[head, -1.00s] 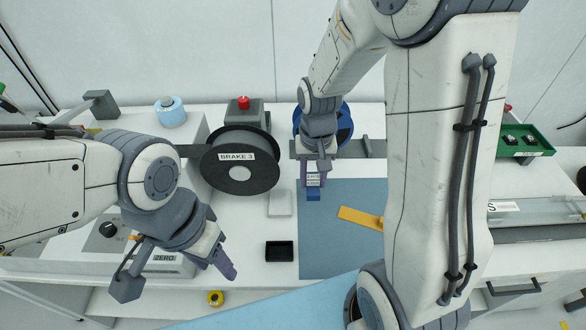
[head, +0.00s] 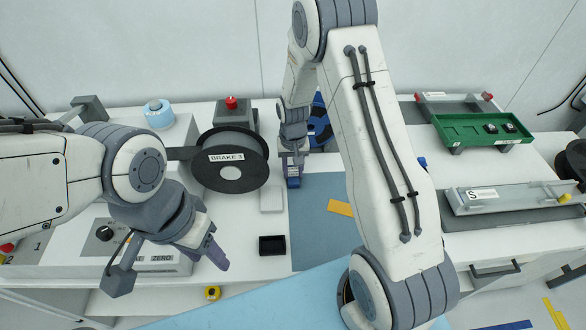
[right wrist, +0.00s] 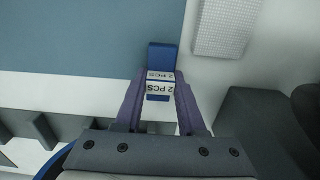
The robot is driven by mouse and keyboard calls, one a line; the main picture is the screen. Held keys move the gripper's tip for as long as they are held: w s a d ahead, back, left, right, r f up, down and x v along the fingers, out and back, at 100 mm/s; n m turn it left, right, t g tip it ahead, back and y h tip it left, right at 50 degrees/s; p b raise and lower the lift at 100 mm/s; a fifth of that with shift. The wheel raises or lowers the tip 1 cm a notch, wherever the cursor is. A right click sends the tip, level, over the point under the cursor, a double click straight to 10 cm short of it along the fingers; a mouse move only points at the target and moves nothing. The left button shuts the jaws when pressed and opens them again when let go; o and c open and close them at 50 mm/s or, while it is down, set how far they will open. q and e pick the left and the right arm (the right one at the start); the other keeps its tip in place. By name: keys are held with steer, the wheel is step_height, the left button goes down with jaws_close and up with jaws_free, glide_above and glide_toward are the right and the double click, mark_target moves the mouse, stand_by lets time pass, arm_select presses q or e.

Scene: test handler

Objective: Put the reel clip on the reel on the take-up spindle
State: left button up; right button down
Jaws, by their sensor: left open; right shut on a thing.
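A small blue piece with white "2 PCS" labels, seemingly the reel clip (right wrist: 162,57), is between the purple fingers of my right gripper (right wrist: 160,90). In the head view my right gripper (head: 292,157) is shut on it, above the mat's far left corner. A blue reel (head: 320,122) stands behind my right arm, partly hidden. A dark grey reel (head: 250,180) with a light hub faces me to the left of the right gripper, apart from it. Which one is on the take-up spindle is not marked. My left gripper (head: 213,254) is open and empty, left of the black tray.
A "BRAKE 3" label (head: 228,156) crosses the dark reel. A black tray (head: 259,247), blue-grey mat (head: 318,225) and yellow strip (head: 340,208) lie in front. A red-button box (head: 236,113) stands behind. A green tray (head: 460,133) is at right.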

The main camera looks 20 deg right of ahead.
steer(key=shift+f, duration=0.15)
steer(key=c, duration=0.5)
jaws_free()
